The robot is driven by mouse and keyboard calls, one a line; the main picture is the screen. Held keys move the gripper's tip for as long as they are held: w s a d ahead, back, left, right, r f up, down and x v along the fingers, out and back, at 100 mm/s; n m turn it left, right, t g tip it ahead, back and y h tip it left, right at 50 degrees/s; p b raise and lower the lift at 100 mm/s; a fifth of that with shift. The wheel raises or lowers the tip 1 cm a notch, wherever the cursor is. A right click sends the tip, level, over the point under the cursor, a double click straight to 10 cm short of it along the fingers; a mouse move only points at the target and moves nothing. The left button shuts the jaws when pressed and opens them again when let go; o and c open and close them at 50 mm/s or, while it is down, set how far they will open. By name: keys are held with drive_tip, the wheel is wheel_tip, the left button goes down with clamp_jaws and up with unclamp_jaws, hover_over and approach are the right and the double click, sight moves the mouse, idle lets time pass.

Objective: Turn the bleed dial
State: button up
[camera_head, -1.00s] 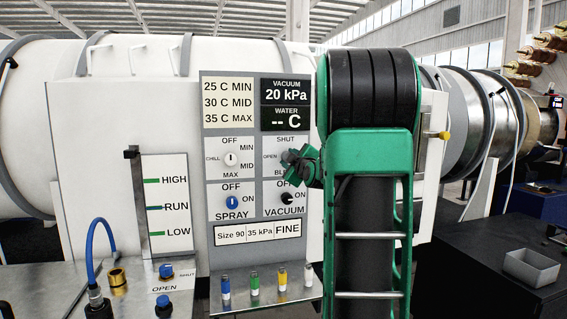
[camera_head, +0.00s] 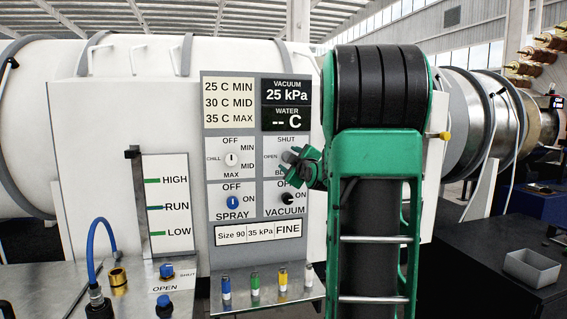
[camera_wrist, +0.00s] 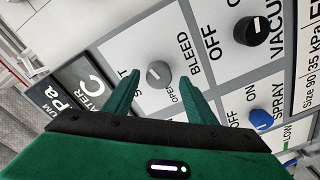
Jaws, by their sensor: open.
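The bleed dial (camera_wrist: 158,74) is a small grey round knob on a light grey panel plate with SHUT, OPEN and BLEED labels. In the wrist view it sits between my fingertips and beyond them, with panel showing on both sides. The way its mark points is hard to read. In the head view the dial (camera_head: 287,157) shows just left of my green gripper (camera_head: 297,165), which covers part of its plate. My gripper (camera_wrist: 161,77) is open and empty, facing the panel. Contact with the dial is not visible.
The black vacuum dial (camera_wrist: 250,31) is close by, below the bleed dial on the panel. The blue spray dial (camera_head: 232,202) and white chill dial (camera_head: 231,159) are to the left. Coloured bottles (camera_head: 254,283) stand on a ledge below. The VACUUM display (camera_head: 286,92) reads 25 kPa.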

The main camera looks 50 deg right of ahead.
drive_tip(key=v, duration=0.9)
drive_tip(key=shift+a, duration=0.25)
